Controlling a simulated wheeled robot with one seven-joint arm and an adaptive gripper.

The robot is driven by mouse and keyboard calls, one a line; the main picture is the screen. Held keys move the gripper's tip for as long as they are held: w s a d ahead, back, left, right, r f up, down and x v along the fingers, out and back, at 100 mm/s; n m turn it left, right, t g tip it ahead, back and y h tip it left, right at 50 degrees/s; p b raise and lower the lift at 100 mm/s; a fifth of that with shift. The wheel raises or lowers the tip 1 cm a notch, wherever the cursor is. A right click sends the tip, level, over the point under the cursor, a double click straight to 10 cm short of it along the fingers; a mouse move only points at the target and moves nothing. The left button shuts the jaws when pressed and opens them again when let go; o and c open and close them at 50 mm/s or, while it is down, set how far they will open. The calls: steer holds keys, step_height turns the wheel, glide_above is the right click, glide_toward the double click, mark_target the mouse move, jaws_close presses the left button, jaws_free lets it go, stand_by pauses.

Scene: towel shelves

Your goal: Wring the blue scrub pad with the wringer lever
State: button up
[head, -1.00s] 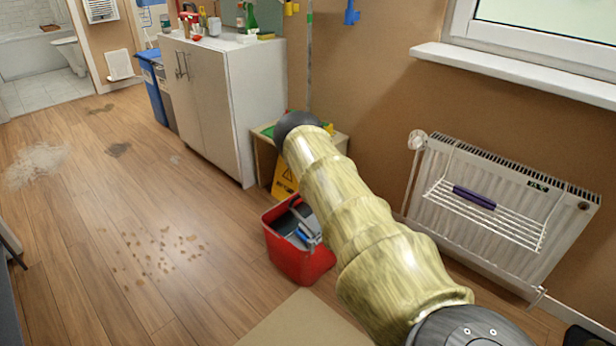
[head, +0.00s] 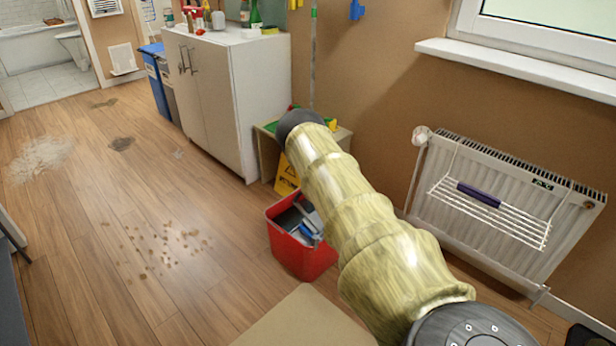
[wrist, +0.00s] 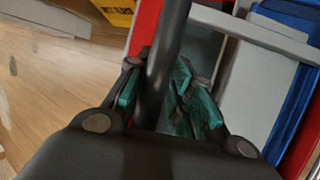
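The red wringer bucket (head: 302,262) stands on the floor in the head view, partly behind my arm; its red wall also shows in the wrist view (wrist: 146,25). The dark, round wringer lever (wrist: 168,60) runs between my gripper's green-padded fingers (wrist: 163,88). The fingers look closed in around it, one on each side. Something blue (head: 309,230) shows in the bucket, and blue parts (wrist: 290,105) lie at the right of the wrist view. I cannot tell whether these are the scrub pad. My gripper is hidden behind my arm in the head view.
A yellow caution sign (head: 286,176) stands behind the bucket beside a low wooden stand (head: 264,150). A white cabinet (head: 215,105) is at the back, and a radiator with a rack (head: 490,210) is at the right. The floor left of the bucket is open, with stains.

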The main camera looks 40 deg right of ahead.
steer(key=shift+o, duration=0.4)
steer(key=shift+w+r, duration=0.2)
steer(key=v, duration=1.2)
steer(key=shift+c, duration=0.2)
